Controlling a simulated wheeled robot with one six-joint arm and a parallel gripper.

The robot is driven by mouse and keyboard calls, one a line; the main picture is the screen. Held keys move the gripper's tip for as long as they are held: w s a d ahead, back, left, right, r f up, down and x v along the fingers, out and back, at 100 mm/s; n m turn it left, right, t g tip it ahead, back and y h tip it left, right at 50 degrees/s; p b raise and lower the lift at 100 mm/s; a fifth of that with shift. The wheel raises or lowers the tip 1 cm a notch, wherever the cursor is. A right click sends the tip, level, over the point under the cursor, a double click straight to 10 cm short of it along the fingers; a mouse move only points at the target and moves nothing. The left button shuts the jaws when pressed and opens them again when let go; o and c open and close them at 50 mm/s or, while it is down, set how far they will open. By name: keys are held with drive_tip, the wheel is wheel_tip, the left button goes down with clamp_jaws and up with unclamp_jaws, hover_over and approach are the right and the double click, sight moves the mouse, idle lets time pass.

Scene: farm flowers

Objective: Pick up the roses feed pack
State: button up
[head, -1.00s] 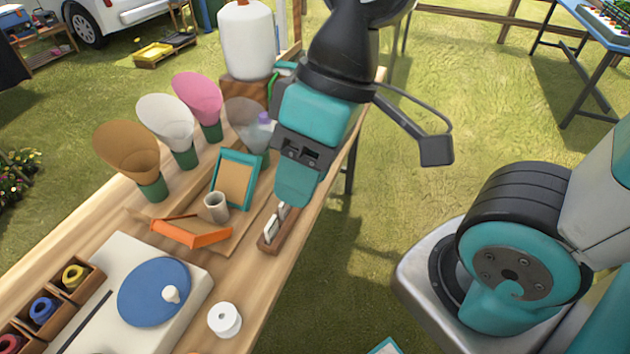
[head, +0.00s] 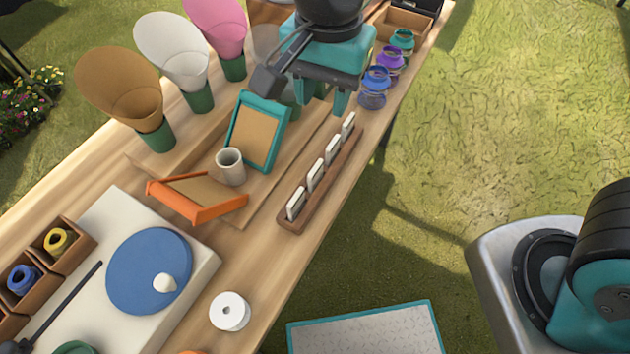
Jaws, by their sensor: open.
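Several small white packs stand in a row in a narrow brown wooden rack (head: 322,182) near the table's right edge. The nearest pack (head: 296,203) and the farthest pack (head: 348,123) both stand upright. Any labels are too small to read, so I cannot tell which is the roses feed pack. My gripper (head: 322,108) is open and empty, its teal fingers pointing down. In the picture it is just beyond and left of the rack's far end, apart from the packs. Its height above the table is unclear.
Paper cones (head: 118,90) stand farther left. A white roll (head: 230,311) is nearer.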

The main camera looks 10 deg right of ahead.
sight(315, 167)
drive_tip(key=shift+m, duration=0.6)
drive_tip(key=f, duration=0.8)
drive_tip(key=a+f, duration=0.1)
drive_tip(key=f, duration=0.3)
drive_tip(key=shift+w+a+f, duration=0.1)
drive_tip(key=shift+w+f, duration=0.05)
drive_tip(key=shift+f, duration=0.1)
drive_tip(key=shift+f+p, duration=0.45)
drive_tip(key=shift+f, duration=2.65)
drive_tip(key=shift+c, duration=0.4)
clamp_jaws()
